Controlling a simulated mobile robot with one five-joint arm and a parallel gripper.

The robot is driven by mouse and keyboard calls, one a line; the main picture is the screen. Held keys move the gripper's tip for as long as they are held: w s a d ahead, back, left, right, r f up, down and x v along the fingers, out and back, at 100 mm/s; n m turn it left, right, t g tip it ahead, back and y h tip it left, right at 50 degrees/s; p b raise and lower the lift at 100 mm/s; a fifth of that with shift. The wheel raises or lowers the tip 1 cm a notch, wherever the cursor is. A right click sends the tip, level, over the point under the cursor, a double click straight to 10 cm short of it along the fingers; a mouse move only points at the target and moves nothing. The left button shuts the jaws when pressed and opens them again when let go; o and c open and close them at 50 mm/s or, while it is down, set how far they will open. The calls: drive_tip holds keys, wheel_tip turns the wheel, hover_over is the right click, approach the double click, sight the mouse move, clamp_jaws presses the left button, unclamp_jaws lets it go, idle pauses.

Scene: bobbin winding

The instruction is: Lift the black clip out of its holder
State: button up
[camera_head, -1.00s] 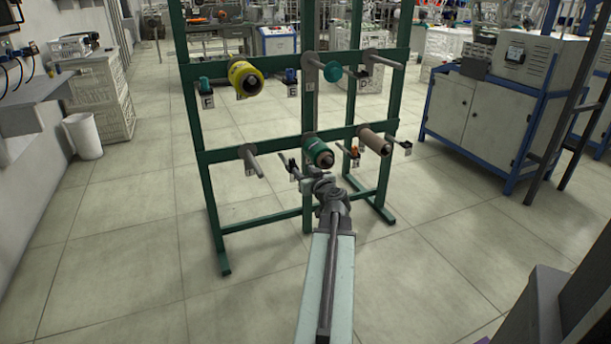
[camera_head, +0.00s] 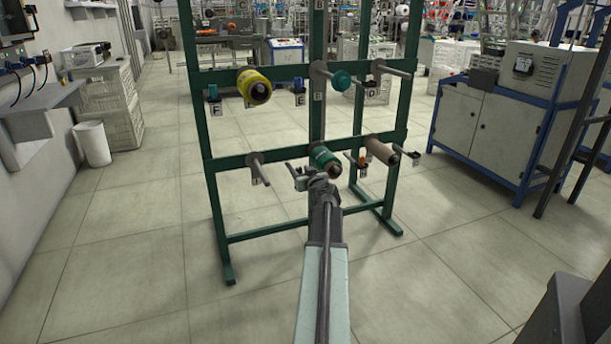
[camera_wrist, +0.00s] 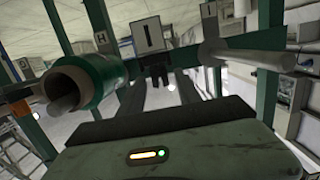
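In the head view, my gripper (camera_head: 296,172) is in front of the green rack's lower bar, left of the green spool. The clip is not distinguishable there.
The green spool (camera_head: 324,160) is close beside my gripper; in the wrist view it (camera_wrist: 98,80) is at left. A bare peg (camera_head: 258,168) is on the other side; it (camera_wrist: 245,58) is at right in the wrist view. A brown spool (camera_head: 382,152) hangs farther right.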

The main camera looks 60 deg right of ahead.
clamp_jaws()
drive_tip(key=shift+r+p, duration=0.3)
wheel_tip(320, 180, up, 3)
drive_tip(key=p, duration=0.3)
drive_tip(key=shift+r, duration=0.1)
idle(0.4)
